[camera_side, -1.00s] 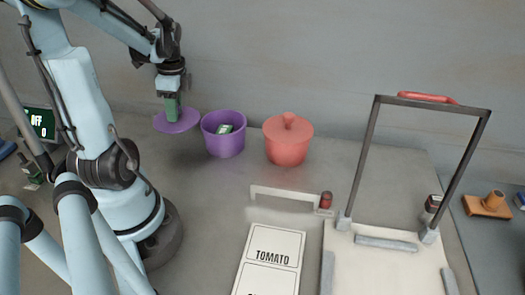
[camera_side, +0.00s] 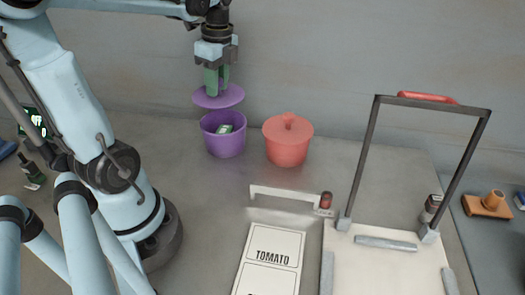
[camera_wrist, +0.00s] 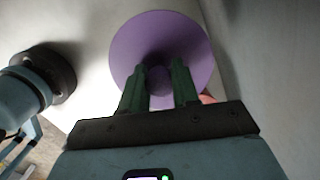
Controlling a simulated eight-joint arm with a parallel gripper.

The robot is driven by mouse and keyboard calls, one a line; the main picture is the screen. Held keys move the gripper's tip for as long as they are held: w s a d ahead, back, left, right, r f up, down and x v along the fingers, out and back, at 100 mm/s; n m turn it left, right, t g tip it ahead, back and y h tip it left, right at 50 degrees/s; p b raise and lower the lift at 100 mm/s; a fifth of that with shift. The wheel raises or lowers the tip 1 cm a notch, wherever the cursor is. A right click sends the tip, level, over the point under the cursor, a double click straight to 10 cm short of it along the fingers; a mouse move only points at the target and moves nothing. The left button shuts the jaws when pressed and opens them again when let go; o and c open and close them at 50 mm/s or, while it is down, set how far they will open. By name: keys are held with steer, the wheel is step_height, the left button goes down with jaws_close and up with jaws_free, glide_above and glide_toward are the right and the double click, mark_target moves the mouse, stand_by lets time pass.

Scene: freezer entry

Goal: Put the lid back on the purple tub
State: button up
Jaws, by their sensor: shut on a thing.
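The purple tub (camera_side: 224,141) stands upright and uncovered on the grey table, with a small green and white item (camera_side: 224,129) inside. My gripper (camera_side: 217,88) is shut on the purple lid (camera_side: 232,97) and holds it above the tub, with a small gap between lid and tub rim. In the wrist view the lid (camera_wrist: 135,45) is a wide disc beyond my green fingers (camera_wrist: 160,85), which close on its knob. The lid hides the tub in the wrist view.
A red lidded pot (camera_side: 288,142) stands just right of the tub. The back wall (camera_side: 350,60) is close behind. A flat box marked TOMATO (camera_side: 270,265) and a tray with a tall handle frame (camera_side: 385,262) lie nearer and to the right.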

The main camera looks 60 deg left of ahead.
mark_target(221, 94)
steer(key=shift+w+d+m, duration=0.1)
steer(key=shift+w+m, duration=0.1)
steer(key=shift+m, duration=0.1)
steer(key=shift+f, duration=3.05)
steer(key=shift+f, duration=0.2)
steer(key=o, duration=1.6)
steer(key=shift+r, duration=3.55)
